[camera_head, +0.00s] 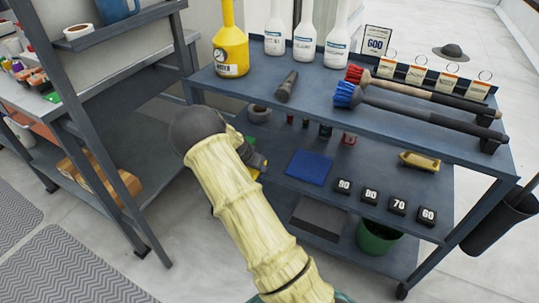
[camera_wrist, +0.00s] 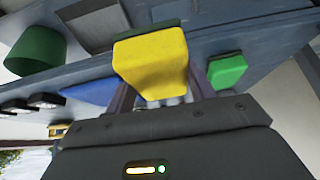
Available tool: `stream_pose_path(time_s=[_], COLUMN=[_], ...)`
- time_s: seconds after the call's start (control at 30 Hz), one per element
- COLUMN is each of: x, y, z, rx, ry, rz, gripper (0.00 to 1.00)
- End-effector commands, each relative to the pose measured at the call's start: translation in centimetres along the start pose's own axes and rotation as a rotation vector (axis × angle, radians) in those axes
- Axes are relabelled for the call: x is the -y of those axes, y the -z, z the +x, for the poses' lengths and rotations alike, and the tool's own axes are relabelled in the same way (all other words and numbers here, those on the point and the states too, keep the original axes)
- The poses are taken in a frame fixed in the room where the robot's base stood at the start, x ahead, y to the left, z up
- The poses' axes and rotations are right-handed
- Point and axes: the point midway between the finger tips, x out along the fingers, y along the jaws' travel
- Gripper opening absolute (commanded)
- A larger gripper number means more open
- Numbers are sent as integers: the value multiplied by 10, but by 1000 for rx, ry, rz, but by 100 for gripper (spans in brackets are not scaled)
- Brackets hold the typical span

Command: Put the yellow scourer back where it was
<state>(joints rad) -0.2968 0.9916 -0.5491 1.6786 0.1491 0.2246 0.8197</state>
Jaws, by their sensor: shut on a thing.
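My gripper (camera_head: 257,163) reaches in at the left end of the middle shelf, mostly hidden behind my arm in the head view. In the wrist view, my gripper (camera_wrist: 161,92) is shut on the yellow scourer (camera_wrist: 152,66), with a finger on each side. The scourer is a yellow block with a dark green pad on its far face. Only a small yellow part of it (camera_head: 254,174) shows in the head view. I cannot tell whether it touches the shelf. A green scourer (camera_wrist: 227,70) sits to its right in the wrist view, apart from it.
The middle shelf (camera_head: 330,178) holds a blue cloth (camera_head: 309,167), several black number blocks (camera_head: 370,194) and a yellow brush (camera_head: 419,161). The top shelf (camera_head: 310,88) overhangs it, with bottles and long brushes. A green bucket (camera_head: 376,237) stands below. A dark post (camera_head: 98,140) stands left.

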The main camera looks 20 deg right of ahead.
Motion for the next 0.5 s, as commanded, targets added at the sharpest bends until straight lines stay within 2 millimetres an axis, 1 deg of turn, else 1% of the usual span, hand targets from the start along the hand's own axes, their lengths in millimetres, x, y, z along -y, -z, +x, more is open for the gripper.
stream_pose_path(time_s=[0.03,0.2,0.5], x=[0,0,0], y=[10,42,89], z=[9,28,54], rx=[0,-1,0], ry=[1,1,1], rz=[4,2,1], gripper=[33,33,33])
